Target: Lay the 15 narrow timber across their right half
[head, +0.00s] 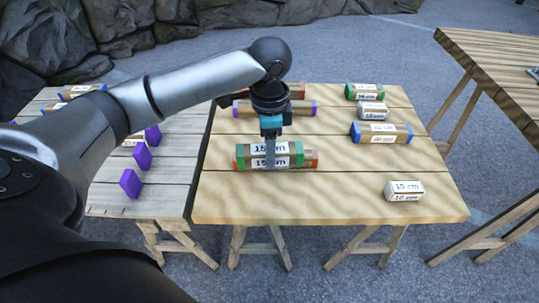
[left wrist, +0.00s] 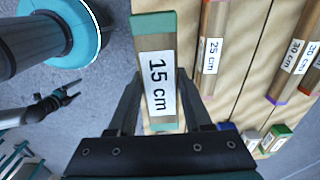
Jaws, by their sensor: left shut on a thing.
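My left gripper (head: 269,168) is shut on a narrow 15 cm timber (head: 290,149) with green ends. In the left wrist view this timber (left wrist: 155,75) lies between the two fingers (left wrist: 160,100). In the head view it overlaps a longer timber with orange-red ends (head: 315,158) and lies parallel to it. That timber shows a 25 cm label in the left wrist view (left wrist: 210,55). I cannot tell whether the two touch. A purple-ended timber (head: 300,108) lies behind, partly hidden by my gripper. A small dark gripper, seemingly my right one (left wrist: 66,94), shows in the left wrist view, its jaws unclear.
On the right of the table (head: 340,205) are a green-ended timber (head: 364,91), two white-wrapped short timbers (head: 371,111) (head: 404,190) and a blue-ended timber (head: 382,132). Purple-ended pieces (head: 142,157) lie on the grey table at left. Another wooden table (head: 490,60) stands right.

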